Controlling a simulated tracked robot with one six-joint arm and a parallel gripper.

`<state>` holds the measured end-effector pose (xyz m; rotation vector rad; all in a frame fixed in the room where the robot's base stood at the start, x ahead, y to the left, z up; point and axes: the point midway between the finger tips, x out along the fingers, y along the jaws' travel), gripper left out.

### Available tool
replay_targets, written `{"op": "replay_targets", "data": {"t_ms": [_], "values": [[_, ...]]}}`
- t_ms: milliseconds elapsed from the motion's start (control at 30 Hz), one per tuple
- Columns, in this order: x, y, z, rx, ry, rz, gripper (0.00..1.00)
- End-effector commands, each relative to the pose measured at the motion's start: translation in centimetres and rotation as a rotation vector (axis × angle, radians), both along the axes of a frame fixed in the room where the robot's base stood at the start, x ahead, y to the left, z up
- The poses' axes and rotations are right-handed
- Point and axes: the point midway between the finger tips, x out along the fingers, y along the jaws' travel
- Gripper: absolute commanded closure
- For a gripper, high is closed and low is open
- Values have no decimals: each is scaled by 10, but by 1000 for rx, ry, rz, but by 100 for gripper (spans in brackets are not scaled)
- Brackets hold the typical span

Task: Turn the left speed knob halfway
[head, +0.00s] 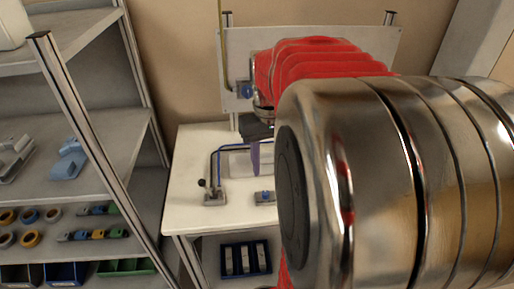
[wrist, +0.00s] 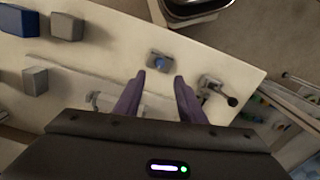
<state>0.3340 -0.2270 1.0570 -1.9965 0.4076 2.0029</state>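A blue knob on a small grey base (wrist: 159,62) lies on the white table, beyond and between my fingertips in the wrist view. In the head view a small blue knob on a grey base (head: 264,197) shows near the table's front edge, partly cut off by my arm. I cannot tell which one is the left speed knob. My gripper (wrist: 160,76) is open and empty, its purple fingers apart above the table. In the head view one purple finger (head: 255,157) shows; my arm hides the rest.
A lever with a black ball (wrist: 232,101) stands beside the knob; it also shows in the head view (head: 202,183). Grey blocks (wrist: 68,27) and a blue block (wrist: 17,20) are on the table. A shelf rack (head: 95,125) stands left; a blue tray (head: 246,259) sits below.

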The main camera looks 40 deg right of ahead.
Motion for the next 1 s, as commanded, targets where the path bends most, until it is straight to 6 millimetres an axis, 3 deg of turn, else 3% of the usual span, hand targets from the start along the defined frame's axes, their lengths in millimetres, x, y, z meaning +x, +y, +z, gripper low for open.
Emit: {"op": "replay_targets", "data": {"t_ms": [100, 300, 1000], "values": [[0, 0, 17, -2, -1, 0, 64], [-1, 0, 29, 0, 1, 0, 64], [4, -3, 27, -14, -19, -28, 64]]}}
